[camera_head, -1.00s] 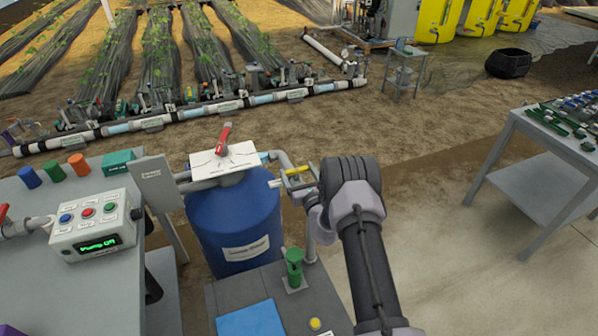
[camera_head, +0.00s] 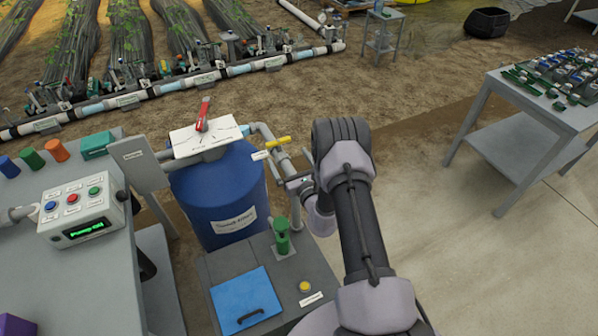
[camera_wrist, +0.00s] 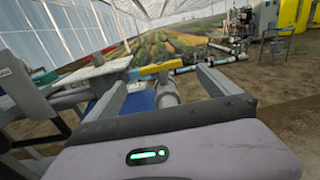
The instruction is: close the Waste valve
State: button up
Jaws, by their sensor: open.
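A yellow valve handle (camera_head: 278,142) sits on the grey pipe right of the blue drum, with a small white tag beside it. A red lever (camera_head: 204,114) stands on a white plate above the drum. The tags are too small to read, so I cannot tell which is the Waste valve. My gripper (camera_head: 298,183) is near the pipe, below and right of the yellow handle, partly hidden by my wrist.
The blue drum (camera_head: 222,205) stands behind a grey stand with a green bottle-like part (camera_head: 282,238), a blue lid (camera_head: 245,298) and a yellow button (camera_head: 304,286). A control box (camera_head: 84,212) is on the left table. Bare floor lies to the right.

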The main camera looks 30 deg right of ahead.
jog(key=s+p, duration=0.1)
jog(key=s, duration=0.8)
jog(key=shift+a+p, duration=0.15)
jog(key=shift+p, duration=0.15)
